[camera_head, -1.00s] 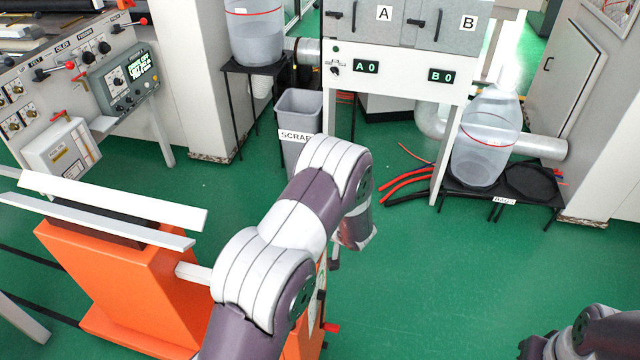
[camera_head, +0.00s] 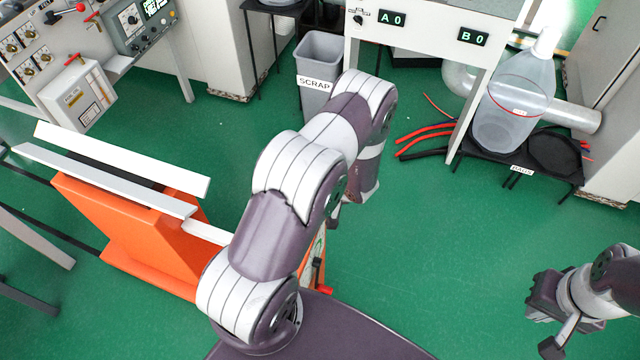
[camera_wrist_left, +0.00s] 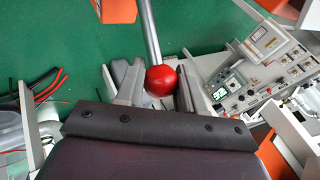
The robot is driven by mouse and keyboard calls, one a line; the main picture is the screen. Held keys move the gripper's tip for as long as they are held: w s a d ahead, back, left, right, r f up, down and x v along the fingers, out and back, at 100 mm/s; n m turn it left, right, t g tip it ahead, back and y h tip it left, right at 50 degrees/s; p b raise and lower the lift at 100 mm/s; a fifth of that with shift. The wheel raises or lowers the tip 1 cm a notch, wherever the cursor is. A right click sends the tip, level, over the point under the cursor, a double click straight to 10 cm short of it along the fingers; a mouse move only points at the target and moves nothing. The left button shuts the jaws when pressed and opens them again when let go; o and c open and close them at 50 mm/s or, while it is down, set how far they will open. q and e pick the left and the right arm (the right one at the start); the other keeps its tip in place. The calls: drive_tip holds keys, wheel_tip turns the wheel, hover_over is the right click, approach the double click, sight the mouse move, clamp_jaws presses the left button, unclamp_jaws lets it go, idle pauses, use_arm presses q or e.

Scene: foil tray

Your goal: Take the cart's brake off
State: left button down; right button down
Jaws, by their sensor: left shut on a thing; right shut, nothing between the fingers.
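The orange cart (camera_head: 150,225) with pale rails on top stands at the left of the head view. In the left wrist view a grey metal lever (camera_wrist_left: 148,30) ends in a red ball knob (camera_wrist_left: 161,81). It looks like the cart's brake lever. My left gripper (camera_wrist_left: 155,75) is shut on the red knob, with a dark finger on each side. In the head view my own left arm hides that gripper and the lever. A small red part (camera_head: 322,289) shows low beside the cart. My right gripper (camera_head: 550,335) is shut and empty at the lower right, over bare floor.
A grey scrap bin (camera_head: 318,75) stands behind the left arm. A machine with A and B displays (camera_head: 425,30) is at the back, with red and black hoses (camera_head: 425,135) beside its leg. A clear container (camera_head: 512,105) stands right. Green floor (camera_head: 440,240) between is open.

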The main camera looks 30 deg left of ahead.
use_arm(q)
drive_tip(key=c, duration=0.7)
unclamp_jaws()
drive_tip(key=shift+w+f, duration=0.1)
drive_tip(key=shift+w, duration=0.05)
drive_tip(key=v, duration=1.2)
drive_tip(key=shift+d+r, duration=0.2)
drive_tip(key=shift+r, duration=0.1)
